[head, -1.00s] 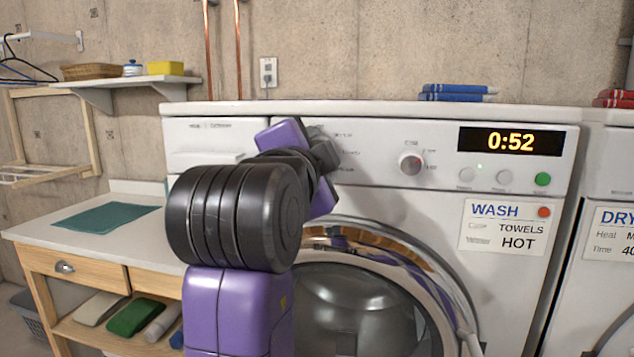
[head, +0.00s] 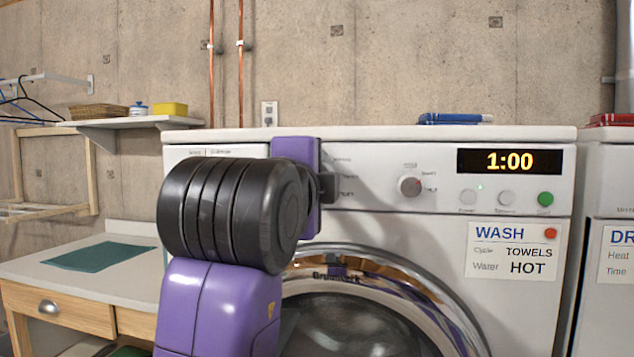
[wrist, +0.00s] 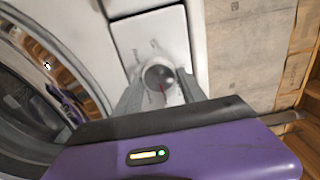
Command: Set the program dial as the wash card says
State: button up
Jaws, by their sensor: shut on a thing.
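The washer's program dial (wrist: 158,76) is a round knob with a red pointer mark, seen in the wrist view between my fingers. My gripper (wrist: 160,90) is shut on it; in the head view my purple and black arm hides the dial. The labels around the dial are mostly hidden or too small to read. The wash card (head: 515,250) on the washer front reads WASH, Cycle TOWELS, Water HOT, with a red dot. A second, smaller knob (head: 410,187) sits right of my arm. The washer display (head: 509,161) shows 1:00.
Power, middle and green buttons (head: 545,198) sit under the display. The round glass door (head: 350,320) is below the panel. Blue folded cloths (head: 455,118) lie on the washer top. A dryer (head: 607,190) stands close at right, a table (head: 125,250) at left.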

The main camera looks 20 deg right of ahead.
jog(key=o, duration=1.3)
jog(key=shift+o, duration=0.2)
jog(key=v, duration=0.7)
jog(key=shift+s+a, duration=0.25)
jog(key=shift+s, duration=0.05)
